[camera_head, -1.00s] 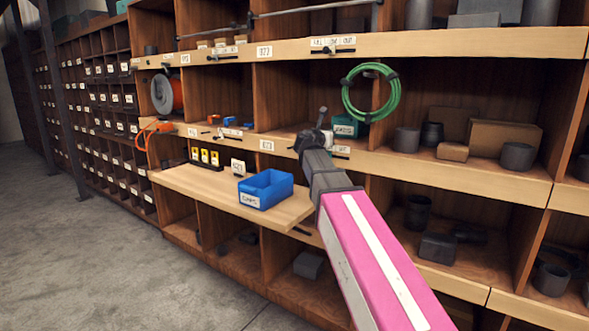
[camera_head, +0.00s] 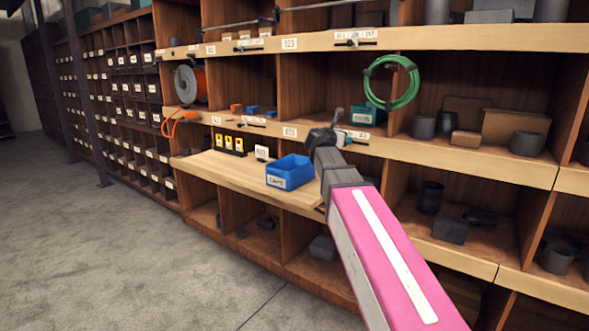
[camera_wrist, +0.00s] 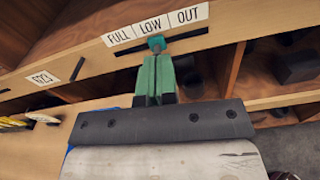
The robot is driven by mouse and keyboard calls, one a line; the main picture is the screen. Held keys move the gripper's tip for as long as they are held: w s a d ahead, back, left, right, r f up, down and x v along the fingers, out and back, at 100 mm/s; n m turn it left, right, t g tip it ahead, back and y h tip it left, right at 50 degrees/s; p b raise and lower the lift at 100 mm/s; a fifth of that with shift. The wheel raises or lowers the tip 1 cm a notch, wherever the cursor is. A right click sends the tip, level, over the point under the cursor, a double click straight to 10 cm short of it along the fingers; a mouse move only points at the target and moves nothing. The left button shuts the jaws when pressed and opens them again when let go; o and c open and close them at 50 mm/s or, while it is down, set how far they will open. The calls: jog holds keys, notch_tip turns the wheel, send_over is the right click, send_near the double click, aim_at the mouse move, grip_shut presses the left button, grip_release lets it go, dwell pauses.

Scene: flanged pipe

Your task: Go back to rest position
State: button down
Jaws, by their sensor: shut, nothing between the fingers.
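My gripper (camera_head: 326,137) is at the front edge of the middle shelf, just right of the blue bin. In the wrist view its green fingers (camera_wrist: 157,78) are together, with nothing held between them. They point at a black slot strip (camera_wrist: 200,34) below a label (camera_wrist: 158,27) reading FULL, LOW, OUT. A teal tab (camera_wrist: 156,43) sits at the strip just beyond the fingertips. I cannot tell whether they touch it. In the head view my wrist hides part of this strip.
A blue bin (camera_head: 290,173) stands on a pulled-out wooden board (camera_head: 225,170), left of my gripper. A green hose coil (camera_head: 391,82) hangs above right. The shelf (camera_head: 470,150) with pipe fittings runs right. Open concrete floor (camera_head: 120,240) lies at the left.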

jog(key=s+d+f+m+g+y, duration=0.1)
jog(key=s+d+f+m+g, duration=0.2)
jog(key=f, duration=0.6)
jog(key=s+f+m+g+y, duration=0.2)
jog(key=s+f+m, duration=0.3)
jog(key=f, duration=0.4)
jog(key=s+d+f+m+g+y, duration=0.15)
jog(key=f+m, duration=0.35)
jog(key=f, duration=0.5)
jog(key=s+a+f+m+g+y, duration=0.3)
jog(key=s+f+m+g+y, duration=0.2)
jog(key=s+f+m, duration=0.9)
jog(key=s+f+g, duration=0.2)
jog(key=s+f, duration=0.3)
jog(key=shift+s+f+y, duration=0.3)
jog(key=shift+s+y, duration=0.05)
